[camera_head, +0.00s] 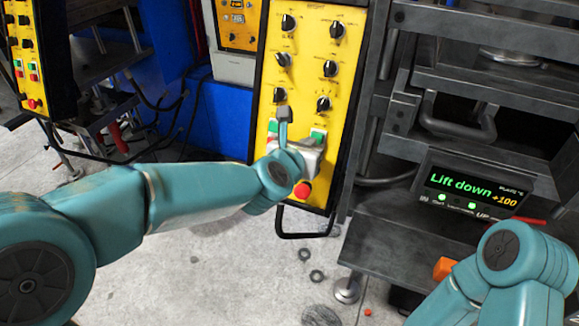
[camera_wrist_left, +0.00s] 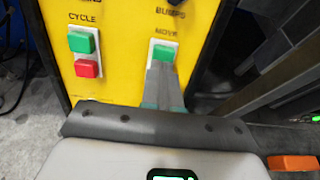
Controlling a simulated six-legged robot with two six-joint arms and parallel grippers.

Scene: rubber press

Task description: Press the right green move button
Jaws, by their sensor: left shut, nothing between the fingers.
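The yellow control panel (camera_head: 310,85) stands upright in the middle of the head view. The right green move button (camera_head: 318,134) is on its lower part. In the left wrist view the same green button (camera_wrist_left: 163,53), under the word MOVE, shows above my fingertips. My left gripper (camera_wrist_left: 160,70) is shut and empty, with its fingertips right in front of the lower part of this button. They hide what is below it. I cannot tell whether they touch it. My right arm shows at the lower right of the head view, but its gripper is out of view.
A green cycle button (camera_wrist_left: 82,42) and a red button (camera_wrist_left: 88,69) sit left of the fingers. A red knob (camera_head: 302,190) is lower on the panel. Black knobs are above. At right, the dark press carries a display (camera_head: 470,190) reading "Lift down".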

